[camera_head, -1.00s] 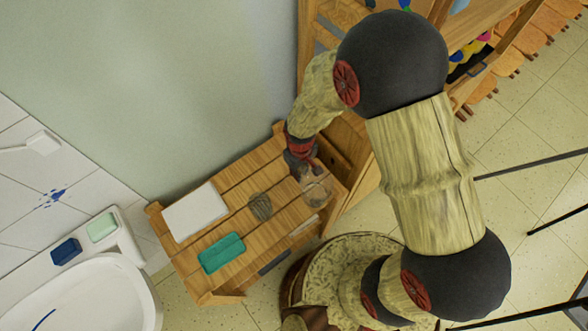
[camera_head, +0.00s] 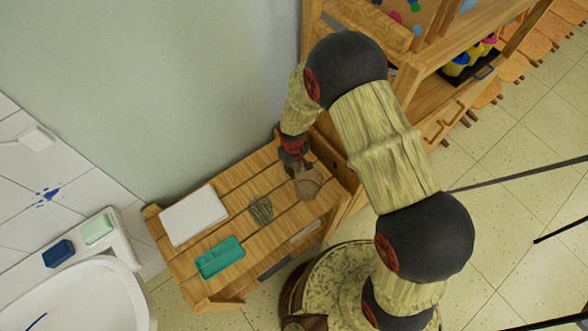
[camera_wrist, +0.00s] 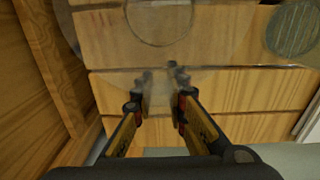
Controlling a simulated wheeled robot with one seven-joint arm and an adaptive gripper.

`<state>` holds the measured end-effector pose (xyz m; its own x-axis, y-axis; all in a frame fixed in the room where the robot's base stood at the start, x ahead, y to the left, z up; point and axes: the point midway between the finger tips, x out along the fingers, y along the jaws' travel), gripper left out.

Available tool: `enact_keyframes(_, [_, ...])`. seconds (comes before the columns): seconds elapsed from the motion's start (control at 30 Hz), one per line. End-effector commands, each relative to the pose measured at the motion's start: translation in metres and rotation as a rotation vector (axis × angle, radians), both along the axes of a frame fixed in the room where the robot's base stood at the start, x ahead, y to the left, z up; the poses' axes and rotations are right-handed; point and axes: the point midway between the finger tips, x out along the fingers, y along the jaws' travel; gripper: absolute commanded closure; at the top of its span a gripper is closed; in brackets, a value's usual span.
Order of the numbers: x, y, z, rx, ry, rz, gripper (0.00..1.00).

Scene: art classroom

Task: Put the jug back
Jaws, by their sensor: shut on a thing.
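The jug (camera_head: 308,184) is clear and see-through, at the right end of the slatted wooden table in the head view. In the wrist view its round transparent body (camera_wrist: 160,22) fills the top middle, with the wooden slats showing through it. My gripper (camera_head: 296,167) is at the jug's wall-side edge. In the wrist view my gripper's two fingers (camera_wrist: 160,82) are close together with the near part of the jug between them. I cannot tell whether the jug's base touches the table.
The wooden table (camera_head: 240,189) also bears a white flat block (camera_head: 193,215), a grey-green ribbed round thing (camera_head: 261,209) and a teal box (camera_head: 220,257). A wooden shelf unit (camera_head: 425,85) stands close on the right. A white sink (camera_head: 100,290) is at lower left.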

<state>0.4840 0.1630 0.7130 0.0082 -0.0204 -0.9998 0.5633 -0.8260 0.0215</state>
Motion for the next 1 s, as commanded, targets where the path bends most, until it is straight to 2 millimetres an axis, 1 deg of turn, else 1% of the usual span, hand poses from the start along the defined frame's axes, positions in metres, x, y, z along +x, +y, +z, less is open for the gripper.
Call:
enact_keyframes(0.2, [0.0011,0.0005,0.0014,0.001,-0.003,0.000,1.00])
enact_keyframes(0.33, [0.0010,0.0004,-0.0021,0.000,-0.002,0.000,1.00])
enact_keyframes(0.37, [0.0010,0.0004,-0.0020,0.000,-0.002,0.000,0.85])
enact_keyframes(0.67, [0.0010,0.0004,-0.0014,0.000,-0.002,0.000,0.68])
enact_keyframes(0.9, [0.0009,0.0004,-0.0013,0.000,-0.002,0.000,0.68])
enact_keyframes(1.0, [0.0011,0.0005,0.0018,0.001,-0.003,0.000,0.68])
